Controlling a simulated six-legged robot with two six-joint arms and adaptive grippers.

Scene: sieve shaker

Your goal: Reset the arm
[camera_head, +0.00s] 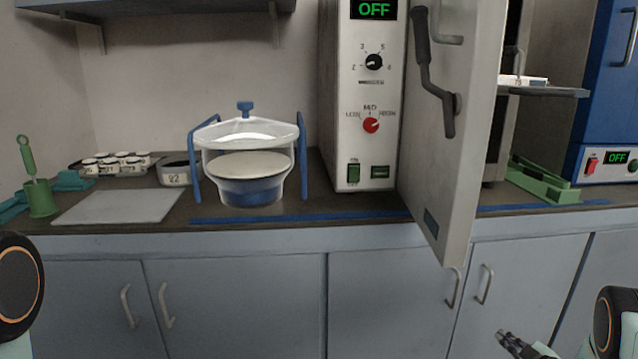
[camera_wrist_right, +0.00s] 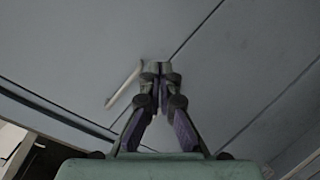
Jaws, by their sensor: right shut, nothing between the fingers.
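My right gripper (camera_head: 508,340) shows at the lower right of the head view, low in front of the cabinet doors and apart from them. In the right wrist view its fingers (camera_wrist_right: 160,72) meet at the tips, and nothing is between them. A black and orange part of my arm shows at the left edge of the head view. My left gripper is outside the picture.
A sieve shaker (camera_head: 246,190) stands on the counter. The oven door (camera_head: 455,130) hangs open past the counter's front edge. Cabinet handles (camera_head: 484,284) stick out near my right gripper. A grey mat (camera_head: 118,206) lies at left. Space before the cabinets looks clear.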

